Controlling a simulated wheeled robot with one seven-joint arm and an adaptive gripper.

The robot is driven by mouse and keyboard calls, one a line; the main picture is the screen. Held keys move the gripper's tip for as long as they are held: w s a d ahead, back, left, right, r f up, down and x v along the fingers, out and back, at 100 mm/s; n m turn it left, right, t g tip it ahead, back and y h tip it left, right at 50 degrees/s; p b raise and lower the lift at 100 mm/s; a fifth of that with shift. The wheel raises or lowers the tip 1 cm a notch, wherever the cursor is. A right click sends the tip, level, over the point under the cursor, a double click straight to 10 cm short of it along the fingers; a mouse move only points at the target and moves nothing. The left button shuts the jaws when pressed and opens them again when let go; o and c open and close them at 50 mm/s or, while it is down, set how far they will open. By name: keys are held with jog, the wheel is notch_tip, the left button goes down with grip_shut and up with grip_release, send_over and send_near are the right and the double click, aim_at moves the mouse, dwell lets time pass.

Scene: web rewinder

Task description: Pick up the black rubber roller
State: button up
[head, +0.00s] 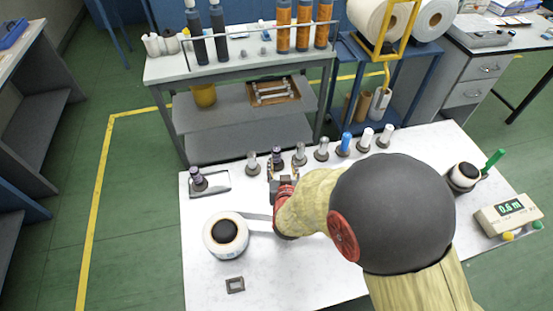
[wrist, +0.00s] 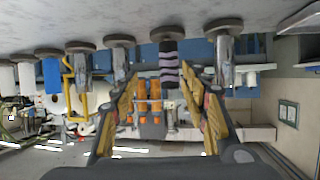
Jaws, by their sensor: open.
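A row of short upright rollers stands along the far edge of the white table. One is a black roller with pale purple bands (head: 277,157), between two metallic ones. In the wrist view, which is upside down, the banded black roller (wrist: 169,62) is centred ahead, between the lines of my fingers. My gripper (head: 278,180) is open and empty, on the near side of that roller. It also shows in the wrist view (wrist: 170,100), the fingers spread on either side with a gap to the roller. My arm hides part of the table.
Metallic rollers (head: 252,161) (head: 299,154) flank it closely; a blue roller (head: 345,144) and white ones (head: 366,139) stand to the right. A similar dark roller (head: 198,178) stands on a plate at left. A white roll (head: 226,235) lies nearer. A grey cart (head: 165,70) stands behind.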

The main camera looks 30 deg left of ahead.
aim_at(276, 158)
jog(key=shift+s+a+f, duration=0.2)
jog(key=shift+a+f, duration=0.35)
jog(key=shift+f, duration=0.15)
jog(key=b+x, duration=0.1)
jog(key=x, duration=0.1)
jog(key=b+x, duration=0.1)
jog(key=x, duration=0.2)
jog(key=b+x, duration=0.1)
jog(key=x, duration=0.1)
jog(key=shift+w+a+r, duration=0.25)
jog(key=shift+a, duration=0.1)
jog(key=shift+r, duration=0.1)
jog(key=shift+c, duration=0.6)
grip_shut()
jog(key=shift+a+r, duration=0.1)
jog(key=shift+r, duration=0.15)
